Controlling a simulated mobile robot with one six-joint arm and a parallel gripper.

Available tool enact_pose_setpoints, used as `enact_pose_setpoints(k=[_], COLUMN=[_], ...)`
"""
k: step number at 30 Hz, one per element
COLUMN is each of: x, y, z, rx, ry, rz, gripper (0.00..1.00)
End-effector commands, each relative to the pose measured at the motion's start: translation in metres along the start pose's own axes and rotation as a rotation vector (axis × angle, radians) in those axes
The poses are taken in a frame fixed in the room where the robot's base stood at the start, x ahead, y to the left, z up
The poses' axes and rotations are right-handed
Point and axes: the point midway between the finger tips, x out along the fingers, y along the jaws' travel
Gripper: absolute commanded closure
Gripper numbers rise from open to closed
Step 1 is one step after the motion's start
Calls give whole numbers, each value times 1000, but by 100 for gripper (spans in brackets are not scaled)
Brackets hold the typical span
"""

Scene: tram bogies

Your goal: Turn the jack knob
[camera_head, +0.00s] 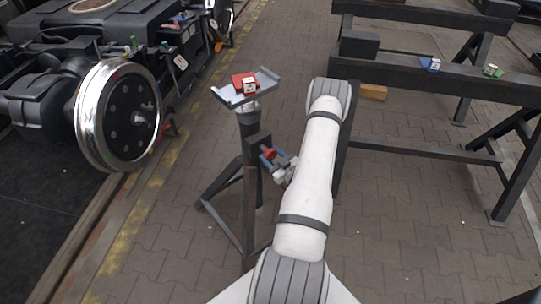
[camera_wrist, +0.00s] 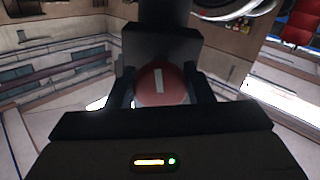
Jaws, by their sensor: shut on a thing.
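The jack is a dark tripod stand (camera_head: 250,205) with a grey cradle plate (camera_head: 266,77) on top. Its red knob (camera_head: 268,153) sits on the side of a dark block on the column. In the wrist view the red knob (camera_wrist: 161,84) shows a white line mark, near upright, on its face. My gripper (camera_head: 272,158) reaches the knob from the right. In the wrist view its two dark fingers (camera_wrist: 160,92) are shut on the knob, one on each side. The dark block (camera_wrist: 158,48) is right behind the knob.
A red and white small box (camera_head: 245,83) lies on the cradle plate. A bogie with a shiny wheel (camera_head: 119,115) stands at left beside a yellow floor line. Dark steel trestles (camera_head: 440,75) with small parts stand at right. Paving (camera_head: 400,225) is clear in front.

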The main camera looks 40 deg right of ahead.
Motion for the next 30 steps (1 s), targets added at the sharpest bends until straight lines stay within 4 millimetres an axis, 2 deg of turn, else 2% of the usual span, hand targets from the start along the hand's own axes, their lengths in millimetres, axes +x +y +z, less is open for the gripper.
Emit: enact_pose_setpoints(k=[9, 23, 24, 30], x=[0, 0, 0, 0], y=[-1, -1, -1, -1], z=[0, 1, 1, 0], rx=[96, 108, 108, 107], ry=[-1, -1, -1, -1], rz=[-1, -1, -1, -1], gripper=[76, 76, 51, 35])
